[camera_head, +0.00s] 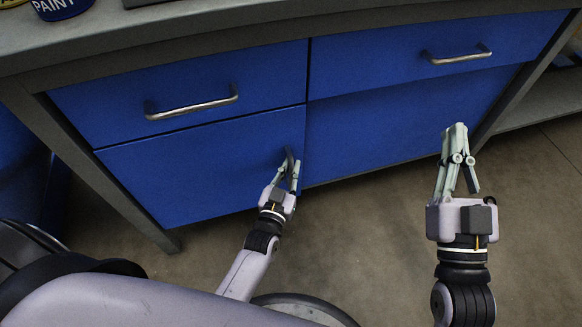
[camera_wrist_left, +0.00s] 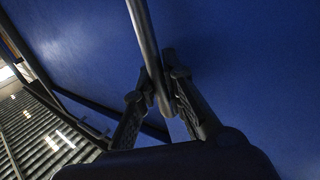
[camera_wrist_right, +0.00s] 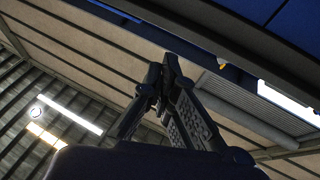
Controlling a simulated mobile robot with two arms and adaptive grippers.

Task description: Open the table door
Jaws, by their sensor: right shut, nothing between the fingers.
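The lower left blue door (camera_head: 200,165) of the table lies flush with the front, so it looks closed. Its dark upright handle (camera_head: 290,157) is near the door's right edge and also shows as a bar in the left wrist view (camera_wrist_left: 146,45). My left gripper (camera_head: 287,170) is at this handle, with one finger on each side of the bar; whether they clamp it is unclear. My right gripper (camera_head: 457,130) is shut and empty, in front of the lower right blue panel (camera_head: 385,125). It also shows in the right wrist view (camera_wrist_right: 160,85).
Two blue drawers with metal handles, left (camera_head: 192,108) and right (camera_head: 456,56), sit above the door and panel. A paint can (camera_head: 62,8) stands on the grey tabletop (camera_head: 200,28). The floor (camera_head: 350,230) before the table is clear. A table leg (camera_head: 100,180) stands left of the door.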

